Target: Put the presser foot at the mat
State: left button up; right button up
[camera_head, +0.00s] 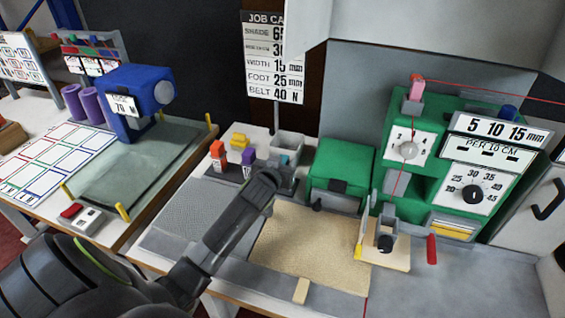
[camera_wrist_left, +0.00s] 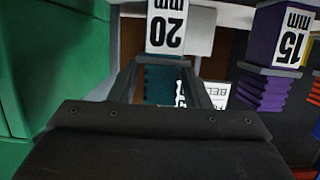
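Several coloured presser feet stand at the back of the right table. They are an orange one (camera_head: 217,151), a yellow one (camera_head: 240,142), a purple one (camera_head: 248,163) and a teal one (camera_head: 285,160). My left gripper (camera_head: 268,178) is at the teal one. In the left wrist view, the teal foot (camera_wrist_left: 160,88), labelled 20 mm, shows between my two spread fingers (camera_wrist_left: 160,75), with a gap on its left side. The purple foot (camera_wrist_left: 276,50) reads 15 mm. A grey textured mat (camera_head: 190,219) lies left of my gripper. My right gripper is out of view.
A job card (camera_head: 274,60) reads foot 25 mm. A green machine (camera_head: 440,150) stands at the right behind a beige rug piece (camera_head: 315,245). A grey bin (camera_head: 288,144) is behind the feet. A blue machine (camera_head: 137,90) stands on the left table.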

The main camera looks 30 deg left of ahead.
pick_arm(q)
jog(key=shift+r, duration=0.25)
jog(key=shift+s+d, duration=0.1)
jog(key=shift+s, duration=0.2)
jog(key=v, duration=1.1)
jog(key=shift+s+d, duration=0.1)
jog(key=shift+s, duration=0.05)
